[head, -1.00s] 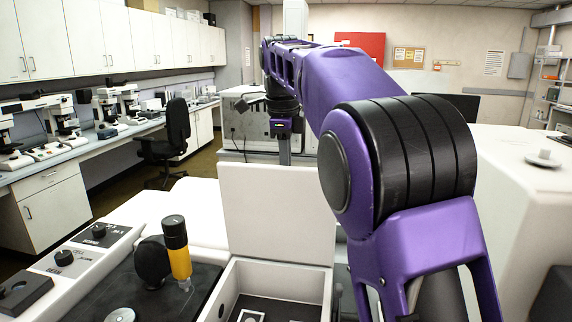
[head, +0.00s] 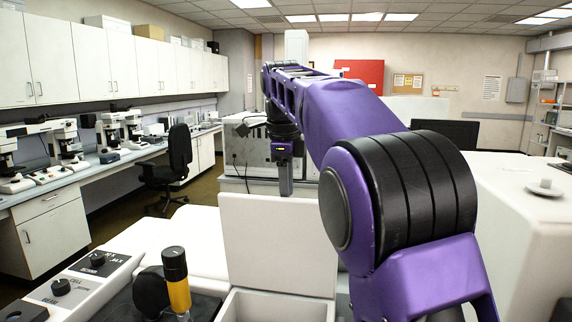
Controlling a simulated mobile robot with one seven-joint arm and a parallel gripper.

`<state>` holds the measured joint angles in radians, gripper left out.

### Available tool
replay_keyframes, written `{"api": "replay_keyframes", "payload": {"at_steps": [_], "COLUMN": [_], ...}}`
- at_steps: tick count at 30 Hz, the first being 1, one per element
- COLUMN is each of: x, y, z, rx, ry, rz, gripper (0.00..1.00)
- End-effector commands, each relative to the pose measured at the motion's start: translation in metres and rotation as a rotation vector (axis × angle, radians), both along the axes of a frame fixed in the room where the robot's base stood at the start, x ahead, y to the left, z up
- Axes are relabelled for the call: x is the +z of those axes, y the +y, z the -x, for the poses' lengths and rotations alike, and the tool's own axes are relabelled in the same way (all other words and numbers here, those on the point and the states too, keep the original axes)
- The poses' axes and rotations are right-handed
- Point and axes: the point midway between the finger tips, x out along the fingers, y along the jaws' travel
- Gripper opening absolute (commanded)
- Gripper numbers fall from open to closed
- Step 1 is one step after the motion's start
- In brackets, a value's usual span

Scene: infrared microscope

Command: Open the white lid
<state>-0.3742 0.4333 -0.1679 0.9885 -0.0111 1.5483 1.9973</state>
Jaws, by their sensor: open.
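The white lid (head: 278,245) stands upright at the back edge of a white box (head: 275,307), so the box is open on top. Only the upper part of the box shows at the bottom of the head view. My gripper (head: 286,190) points down just behind the lid's top edge, as seen from here. It is open and nothing shows in it. Its fingers look like one narrow shape from this angle. I cannot tell whether they touch the lid.
A black-and-yellow cylinder (head: 176,279) and a control panel with knobs (head: 75,279) are left of the box. A large white housing (head: 525,225) stands at the right. Grey equipment (head: 247,150) is behind my gripper. A black chair (head: 175,170) stands by the left bench.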

Motion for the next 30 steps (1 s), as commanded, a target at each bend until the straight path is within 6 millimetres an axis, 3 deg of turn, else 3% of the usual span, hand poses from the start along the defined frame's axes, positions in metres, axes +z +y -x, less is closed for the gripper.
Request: {"api": "replay_keyframes", "payload": {"at_steps": [5, 12, 21, 30], "x": [0.043, 0.076, 0.096, 0.1], "y": [0.002, 0.003, 0.004, 0.004], "z": [0.007, 0.014, 0.019, 0.02], "rx": [0.0, -0.001, 0.0, 0.0], "ry": [-0.004, -0.002, 0.001, 0.003], "rz": [0.0, 0.001, 0.001, 0.0], "gripper": [0.43, 0.43, 0.43, 0.43]}}
